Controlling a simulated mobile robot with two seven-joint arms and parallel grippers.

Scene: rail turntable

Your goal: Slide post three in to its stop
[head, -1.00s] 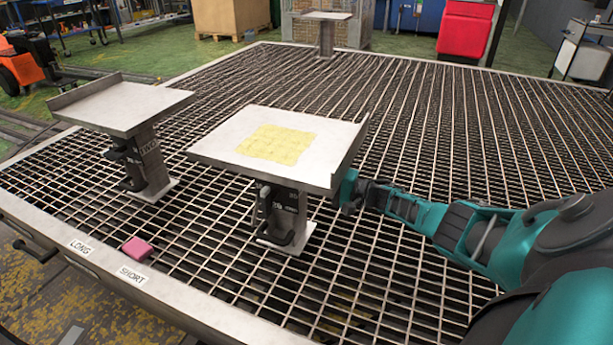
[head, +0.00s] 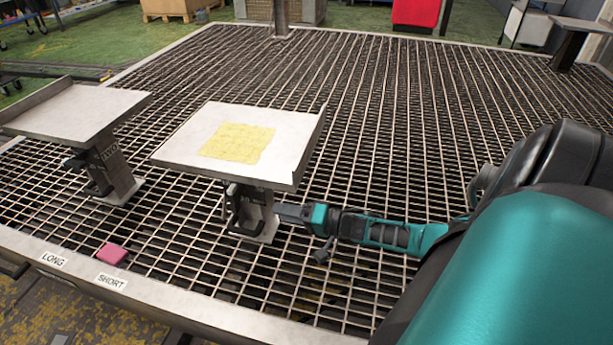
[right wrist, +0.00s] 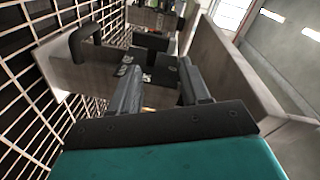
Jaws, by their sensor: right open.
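The post with the yellow-patched plate is taken as post three; its lettering is too small to read in the head view. Its column (head: 262,212) stands upright on a foot on the grating, under a tilted-looking grey plate (head: 188,140) with a raised right edge. A black handle (head: 233,205) is on its left side. My right gripper (head: 281,211) points left at the column's right side, below the plate. In the right wrist view the open fingers (right wrist: 158,88) face a dark block with white lettering (right wrist: 150,70); whether they touch it is unclear. My left gripper is not in view.
Post two (head: 112,168) with its own plate (head: 75,112) stands at left. A pink block (head: 111,254) lies by the SHORT label (head: 112,282), near the LONG label (head: 53,259) on the front rim. The grating (head: 370,110) behind is mostly clear.

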